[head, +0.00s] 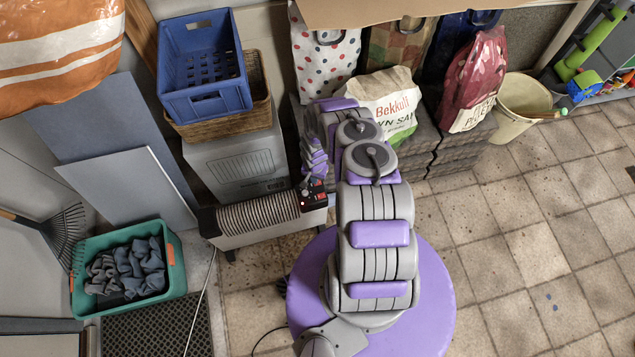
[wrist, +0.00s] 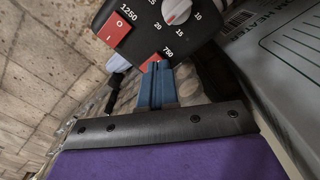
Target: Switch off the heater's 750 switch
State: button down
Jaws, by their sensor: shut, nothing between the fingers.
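The heater (head: 262,215) is a low, white, ribbed unit on the floor, with a dark control panel at its right end. In the wrist view the black panel (wrist: 146,28) shows a dial (wrist: 177,11) with numbers, a red 1250 switch (wrist: 119,28) and a red 750 switch (wrist: 151,64). The 750 switch is partly hidden by my fingertips. My gripper (wrist: 158,66) is shut and empty, its blue fingertips at the 750 switch. I cannot tell whether they touch it. The 750 switch's position is hidden.
A grey box (head: 240,163) stands behind the heater, with a wicker basket (head: 258,105) and a blue crate (head: 204,63) on top. A green bin of dark cloths (head: 177,262) stands at the left. Bags stand along the back.

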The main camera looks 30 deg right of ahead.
jog(key=shift+f, duration=0.7)
dwell(0.3)
jog(key=shift+r, duration=0.1)
jog(key=shift+r+p, duration=1.7)
jog(key=shift+r, duration=1.75)
